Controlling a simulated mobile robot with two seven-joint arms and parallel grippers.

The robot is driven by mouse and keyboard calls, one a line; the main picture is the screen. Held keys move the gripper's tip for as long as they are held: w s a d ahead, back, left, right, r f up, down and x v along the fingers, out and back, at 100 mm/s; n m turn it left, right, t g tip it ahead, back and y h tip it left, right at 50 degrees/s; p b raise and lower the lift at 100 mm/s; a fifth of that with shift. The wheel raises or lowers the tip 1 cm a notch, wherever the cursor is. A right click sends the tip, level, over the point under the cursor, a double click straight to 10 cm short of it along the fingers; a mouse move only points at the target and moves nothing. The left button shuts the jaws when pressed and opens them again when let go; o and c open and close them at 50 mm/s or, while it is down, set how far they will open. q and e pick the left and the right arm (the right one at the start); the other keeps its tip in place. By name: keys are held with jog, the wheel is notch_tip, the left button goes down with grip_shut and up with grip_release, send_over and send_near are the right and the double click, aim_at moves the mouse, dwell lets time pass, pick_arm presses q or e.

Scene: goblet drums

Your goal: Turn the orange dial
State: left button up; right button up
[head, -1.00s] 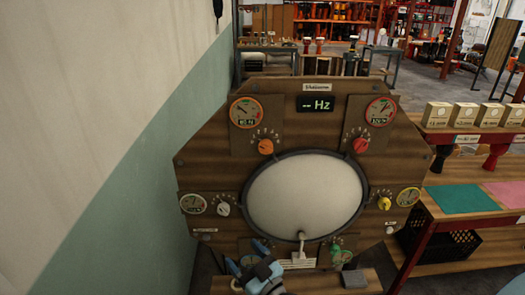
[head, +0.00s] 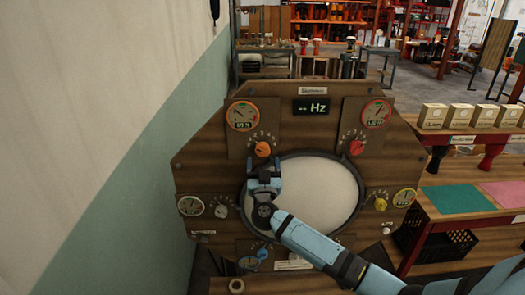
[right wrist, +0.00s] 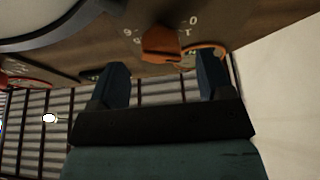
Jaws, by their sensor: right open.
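The orange dial (head: 262,149) is on the upper left of the wooden drum panel (head: 210,160), below a round gauge (head: 242,116). My right gripper (head: 263,170) is open and empty just below the dial, in front of the left edge of the white drumhead (head: 320,190). In the right wrist view the orange dial (right wrist: 160,44) lies just beyond the gap between the two spread fingers (right wrist: 163,75), and no contact shows. My left gripper is out of view.
A red dial (head: 356,147), a yellow dial (head: 380,204), a white dial (head: 221,211) and a blue dial (head: 262,253) are on the same panel. A plain wall (head: 110,120) stands close on the left. A shelf with small boxes (head: 460,115) is at right.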

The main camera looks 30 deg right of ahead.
aim_at(262, 154)
jog(key=shift+x, duration=2.3)
jog(key=shift+a, duration=0.1)
jog(key=c, duration=0.9)
